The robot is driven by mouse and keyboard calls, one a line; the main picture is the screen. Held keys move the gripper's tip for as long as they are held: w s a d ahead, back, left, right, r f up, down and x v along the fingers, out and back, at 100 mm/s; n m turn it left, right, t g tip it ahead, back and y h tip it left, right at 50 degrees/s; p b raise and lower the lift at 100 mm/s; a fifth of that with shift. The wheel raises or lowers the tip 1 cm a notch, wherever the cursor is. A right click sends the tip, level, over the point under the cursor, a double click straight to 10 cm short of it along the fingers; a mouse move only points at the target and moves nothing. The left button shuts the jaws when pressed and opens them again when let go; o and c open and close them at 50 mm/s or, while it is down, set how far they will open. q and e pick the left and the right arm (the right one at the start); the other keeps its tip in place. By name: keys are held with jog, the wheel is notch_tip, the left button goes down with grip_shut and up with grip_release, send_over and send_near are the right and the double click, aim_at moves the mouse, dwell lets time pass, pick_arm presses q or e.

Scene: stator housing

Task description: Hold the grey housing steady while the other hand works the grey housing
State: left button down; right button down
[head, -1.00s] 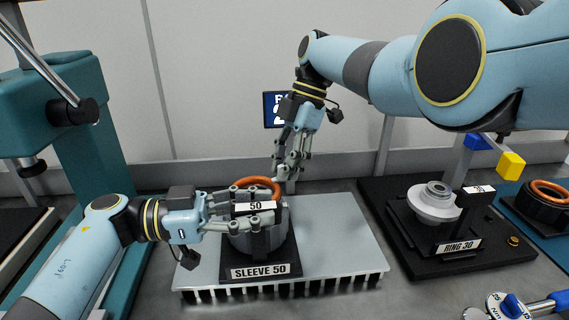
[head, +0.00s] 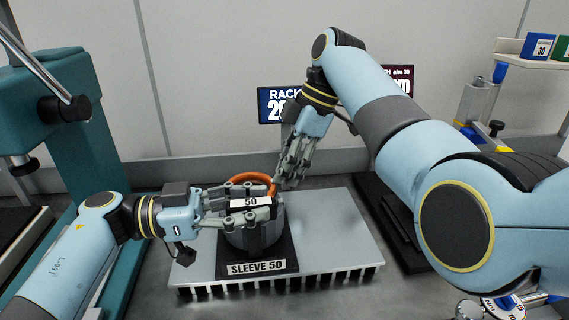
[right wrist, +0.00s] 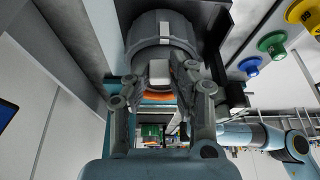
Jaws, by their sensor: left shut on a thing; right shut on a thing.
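The grey housing (head: 272,230) stands upright in a black holder marked SLEEVE 50 (head: 262,267), with an orange ring (head: 246,178) at its top. It also shows in the right wrist view (right wrist: 160,28). My left gripper (head: 262,200) is shut on the housing from the left, its fingers across the side near a label reading 50. My right gripper (head: 279,181) reaches down from the upper right and is shut at the housing's right rim, by the orange ring. Its fingers straddle the housing in the right wrist view (right wrist: 162,95); their exact contact is partly hidden.
The holder stands on a pale ribbed plate (head: 335,240) with free room to its right. A teal press (head: 75,150) stands at the left. My right arm covers much of the right side, including part of a black base (head: 385,220).

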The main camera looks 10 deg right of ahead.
jog(key=shift+s+m, duration=0.35)
jog(key=shift+m, duration=0.05)
jog(key=c, duration=1.2)
grip_release()
jog(key=shift+o, duration=0.2)
jog(key=v, duration=0.7)
jog(key=shift+r, duration=0.2)
jog(key=shift+d, duration=0.1)
